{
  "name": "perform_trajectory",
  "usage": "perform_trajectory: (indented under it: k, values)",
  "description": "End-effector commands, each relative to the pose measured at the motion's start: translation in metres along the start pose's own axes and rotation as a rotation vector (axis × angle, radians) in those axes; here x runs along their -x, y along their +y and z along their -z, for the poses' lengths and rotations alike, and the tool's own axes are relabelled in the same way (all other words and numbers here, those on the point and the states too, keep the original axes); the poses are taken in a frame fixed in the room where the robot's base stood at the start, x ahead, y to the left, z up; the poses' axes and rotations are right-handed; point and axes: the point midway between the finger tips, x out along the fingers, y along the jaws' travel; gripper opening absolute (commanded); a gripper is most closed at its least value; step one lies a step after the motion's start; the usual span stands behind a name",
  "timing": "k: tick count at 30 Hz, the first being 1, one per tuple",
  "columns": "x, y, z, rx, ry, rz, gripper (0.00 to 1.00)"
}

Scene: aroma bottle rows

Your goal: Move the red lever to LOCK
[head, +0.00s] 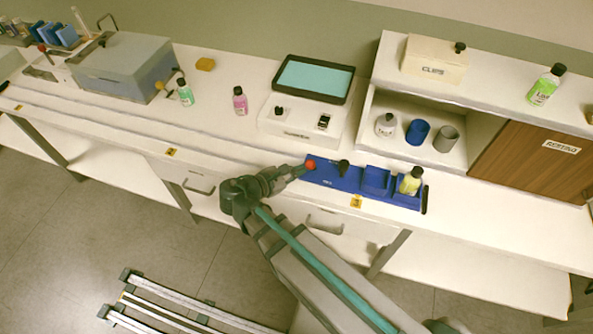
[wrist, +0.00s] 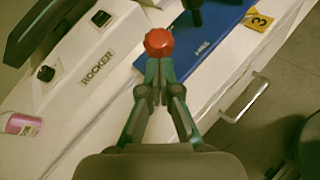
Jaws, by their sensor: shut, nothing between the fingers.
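The red lever knob (head: 310,164) stands at the left end of the blue tray (head: 345,184) in the head view. In the wrist view the red knob (wrist: 159,42) shows right at the tips of my gripper (wrist: 159,62). My gripper (head: 300,171) is shut, its fingertips close against or just beside the knob; I cannot tell if they touch. The lever's shaft and the LOCK marking are hidden or too small to read.
On the blue tray stand a black knob (head: 344,166) and a yellow-green bottle (head: 410,181). The rocker device (head: 300,122) sits behind. A pink bottle (head: 240,101) stands to the left. A drawer handle (wrist: 245,100) lies below the bench edge. Bench left of the tray is clear.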

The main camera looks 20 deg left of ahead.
Motion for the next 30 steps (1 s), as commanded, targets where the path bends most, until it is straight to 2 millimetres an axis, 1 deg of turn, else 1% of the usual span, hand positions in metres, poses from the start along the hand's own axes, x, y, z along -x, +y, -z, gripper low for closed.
perform_trajectory:
  k: [11, 17, 27, 30]
  values:
    - [-0.005, 0.012, -0.011, -0.001, -0.001, 0.000, 0.00]
    - [-0.013, 0.025, -0.021, -0.001, -0.001, 0.001, 0.00]
    - [-0.035, 0.048, -0.032, -0.002, -0.002, 0.001, 0.00]
    - [-0.036, 0.049, -0.033, 0.000, -0.001, -0.001, 0.00]
